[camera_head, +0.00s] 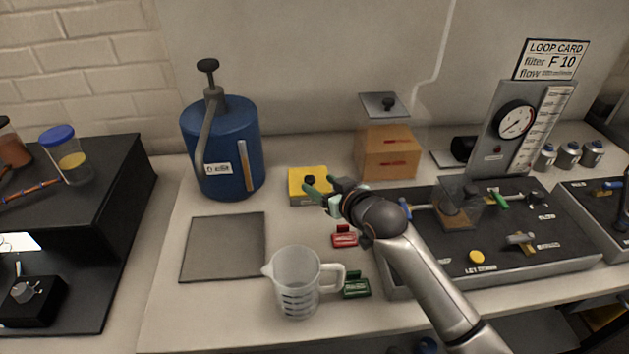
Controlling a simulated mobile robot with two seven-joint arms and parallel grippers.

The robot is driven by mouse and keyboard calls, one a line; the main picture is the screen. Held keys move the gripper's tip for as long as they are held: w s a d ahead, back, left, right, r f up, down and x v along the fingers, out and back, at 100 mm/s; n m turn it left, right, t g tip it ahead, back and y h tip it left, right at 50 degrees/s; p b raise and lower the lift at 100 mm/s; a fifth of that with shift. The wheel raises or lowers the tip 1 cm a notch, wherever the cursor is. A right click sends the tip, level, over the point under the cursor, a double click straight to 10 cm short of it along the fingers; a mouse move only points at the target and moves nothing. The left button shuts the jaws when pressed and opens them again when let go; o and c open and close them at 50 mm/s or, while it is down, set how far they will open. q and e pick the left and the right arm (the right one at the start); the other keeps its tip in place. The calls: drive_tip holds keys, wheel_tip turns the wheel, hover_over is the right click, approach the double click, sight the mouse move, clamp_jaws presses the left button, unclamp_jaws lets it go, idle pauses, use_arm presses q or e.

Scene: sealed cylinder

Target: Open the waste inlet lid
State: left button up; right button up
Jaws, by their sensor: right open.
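No lid is legibly marked as the waste inlet. A small yellow-topped block (300,174) with a black knob stands at the middle of the bench. My left gripper is not in view.
A blue cylinder (212,122) with a pump handle stands behind a grey mat (222,247). A measuring jug (296,272), a red clip (344,237) and a green clip (356,287) are in front. A black valve panel (450,252) lies right, under my right arm.

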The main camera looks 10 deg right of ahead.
sight(311, 179)
drive_tip(key=shift+x, duration=1.85)
drive_tip(key=shift+c, duration=0.4)
clamp_jaws()
drive_tip(key=shift+s, duration=0.1)
